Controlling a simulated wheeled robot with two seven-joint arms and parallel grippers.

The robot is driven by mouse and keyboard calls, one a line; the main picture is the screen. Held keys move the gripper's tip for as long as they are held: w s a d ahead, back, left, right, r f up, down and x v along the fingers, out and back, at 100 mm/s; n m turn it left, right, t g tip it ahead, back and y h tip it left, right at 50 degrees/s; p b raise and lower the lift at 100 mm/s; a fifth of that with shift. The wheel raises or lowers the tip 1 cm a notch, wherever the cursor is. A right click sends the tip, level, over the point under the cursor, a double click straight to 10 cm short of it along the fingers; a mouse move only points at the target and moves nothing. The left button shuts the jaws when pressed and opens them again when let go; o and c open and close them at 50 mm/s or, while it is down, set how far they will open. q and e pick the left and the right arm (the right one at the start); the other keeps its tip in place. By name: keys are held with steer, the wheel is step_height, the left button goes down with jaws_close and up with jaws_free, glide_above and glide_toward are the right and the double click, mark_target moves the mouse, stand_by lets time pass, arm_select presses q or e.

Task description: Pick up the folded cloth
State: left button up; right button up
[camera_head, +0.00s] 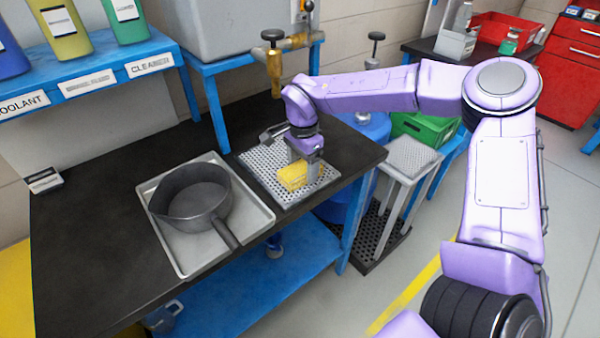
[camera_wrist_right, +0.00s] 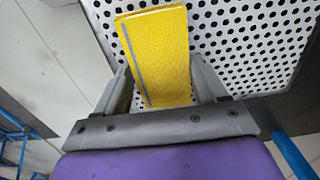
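The folded cloth (camera_head: 293,176) is yellow and lies on a perforated metal tray (camera_head: 258,163) at the right end of the black bench. My right gripper (camera_head: 305,168) is down at the cloth, pointing at the tray. In the right wrist view, the cloth (camera_wrist_right: 158,55) shows between the two spread fingers (camera_wrist_right: 160,75), with a grey stripe along its left side. The fingers flank it closely, and a narrow gap shows beside the left finger. Firm contact cannot be made out. My left gripper is not in view.
A dark pan (camera_head: 195,195) sits on a light tray (camera_head: 171,248) left of the cloth. A brass valve fitting (camera_head: 274,70) stands behind the perforated tray. A small stand (camera_head: 412,158) and a green crate (camera_head: 425,128) are to the right.

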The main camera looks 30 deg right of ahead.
steer(key=shift+c, duration=1.2)
steer(key=shift+r, duration=0.2)
step_height(320, 180, up, 2)
steer(key=shift+r+b, duration=0.25)
steer(key=shift+b, duration=0.1)
steer(key=s+a+r+b, duration=0.2)
steer(key=s+a+r, duration=0.5)
steer(key=s+r, duration=0.3)
steer(key=shift+s+a, duration=0.4)
steer(key=shift+s, duration=0.45)
